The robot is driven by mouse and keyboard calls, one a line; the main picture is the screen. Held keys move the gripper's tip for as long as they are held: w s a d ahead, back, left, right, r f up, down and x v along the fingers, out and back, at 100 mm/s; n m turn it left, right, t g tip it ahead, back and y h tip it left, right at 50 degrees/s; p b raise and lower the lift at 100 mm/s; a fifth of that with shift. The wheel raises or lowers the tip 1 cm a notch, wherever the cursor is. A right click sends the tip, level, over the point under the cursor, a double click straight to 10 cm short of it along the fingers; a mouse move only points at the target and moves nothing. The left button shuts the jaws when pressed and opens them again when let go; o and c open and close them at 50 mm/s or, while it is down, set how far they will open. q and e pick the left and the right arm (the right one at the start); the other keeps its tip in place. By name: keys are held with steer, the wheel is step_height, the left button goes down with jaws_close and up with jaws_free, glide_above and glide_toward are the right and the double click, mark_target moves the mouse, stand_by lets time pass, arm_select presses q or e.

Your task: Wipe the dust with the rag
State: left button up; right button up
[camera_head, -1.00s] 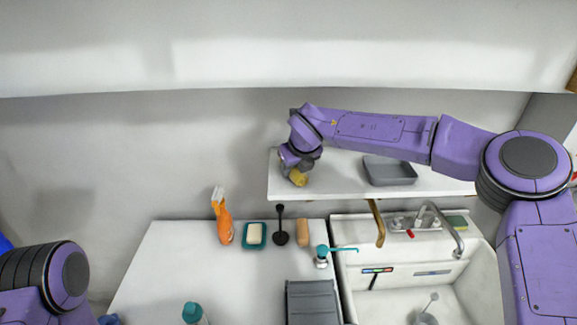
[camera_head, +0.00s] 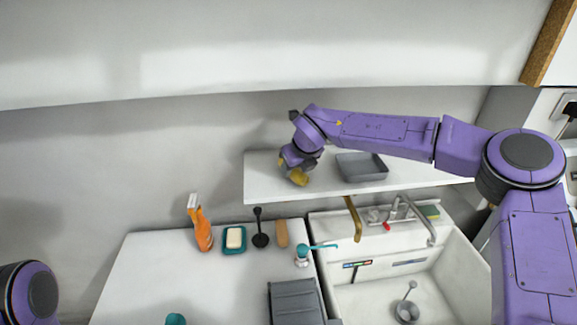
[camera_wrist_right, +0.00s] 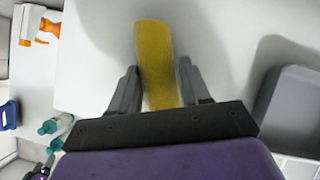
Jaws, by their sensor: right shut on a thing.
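A yellow rag (camera_head: 299,177) is held in my right gripper (camera_head: 293,165) over the white wall shelf (camera_head: 262,187). In the right wrist view the rag (camera_wrist_right: 157,60) stands out between the two dark fingers of the gripper (camera_wrist_right: 158,88), with the pale shelf surface around it. Whether the rag touches the shelf is hard to tell. I cannot make out any dust on the shelf. Of my left arm only a rounded joint shows at the lower left in the head view; its gripper is out of sight.
A grey tray (camera_head: 361,167) sits on the shelf, right of my gripper. Below are a counter with an orange spray bottle (camera_head: 200,228), a soap dish (camera_head: 234,241), a black utensil (camera_head: 260,232) and a grey rack (camera_head: 295,302). A sink (camera_head: 385,295) with a faucet (camera_head: 413,218) is at right.

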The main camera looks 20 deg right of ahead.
mark_target(322, 170)
steer(key=shift+s+d+f, duration=0.1)
steer(key=shift+s+d, duration=0.1)
steer(key=shift+d, duration=0.55)
steer(key=shift+s+d+p, duration=0.2)
steer(key=shift+d+p, duration=0.35)
steer(key=shift+d, duration=0.7)
steer(key=shift+s+d, duration=0.15)
steer(key=shift+d, duration=0.6)
steer(key=shift+s+d+p, duration=0.2)
steer(key=shift+d+p, duration=0.3)
steer(key=shift+d, duration=0.5)
steer(key=shift+s+d, duration=0.15)
steer(key=shift+d, duration=0.35)
step_height(322, 170, up, 6)
steer(key=p, duration=0.5)
